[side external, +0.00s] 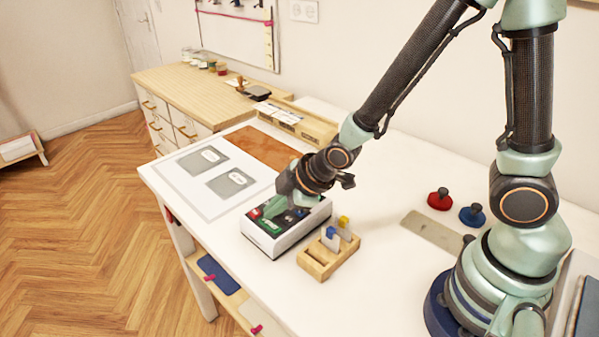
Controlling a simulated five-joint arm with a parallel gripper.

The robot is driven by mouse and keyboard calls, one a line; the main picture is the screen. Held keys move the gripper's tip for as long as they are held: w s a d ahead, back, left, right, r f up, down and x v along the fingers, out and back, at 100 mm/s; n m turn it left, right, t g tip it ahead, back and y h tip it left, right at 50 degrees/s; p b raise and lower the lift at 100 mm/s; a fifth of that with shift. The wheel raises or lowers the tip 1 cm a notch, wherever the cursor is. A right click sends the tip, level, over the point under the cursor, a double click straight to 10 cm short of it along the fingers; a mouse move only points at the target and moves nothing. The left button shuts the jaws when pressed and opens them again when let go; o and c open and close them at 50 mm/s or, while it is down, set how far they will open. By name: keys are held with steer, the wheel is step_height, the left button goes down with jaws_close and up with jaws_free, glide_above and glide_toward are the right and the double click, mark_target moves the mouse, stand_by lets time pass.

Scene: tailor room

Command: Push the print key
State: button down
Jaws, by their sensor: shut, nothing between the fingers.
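A white box-shaped device (287,239) with a dark top stands on the white table near its front edge. A small red patch (255,214) and a green area (268,226) show on its top, which look like keys. I cannot read any label, so I cannot tell which one is the print key. My gripper (272,208) is shut and empty, pointing down at the device's top. It covers part of the top, and I cannot tell whether it touches a key.
A wooden holder (317,266) with blue and yellow tags stands right of the device. A white sheet with grey patches (197,198) lies to the left. A red knob (439,200) and a blue knob (472,214) are at the right. A wooden tray (300,124) stands behind.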

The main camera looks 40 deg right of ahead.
mark_target(275, 224)
steer(key=shift+r, duration=2.5)
steer(key=shift+d+r, duration=0.15)
steer(key=shift+r, duration=0.05)
steer(key=s+d+r+m+g+h, duration=0.1)
steer(key=s+d+r+m+h, duration=0.1)
steer(key=s+d+r+m, duration=0.8)
steer(key=shift+d+r+m, duration=0.7)
steer(key=shift+d+r, duration=0.15)
steer(key=shift+d, duration=0.1)
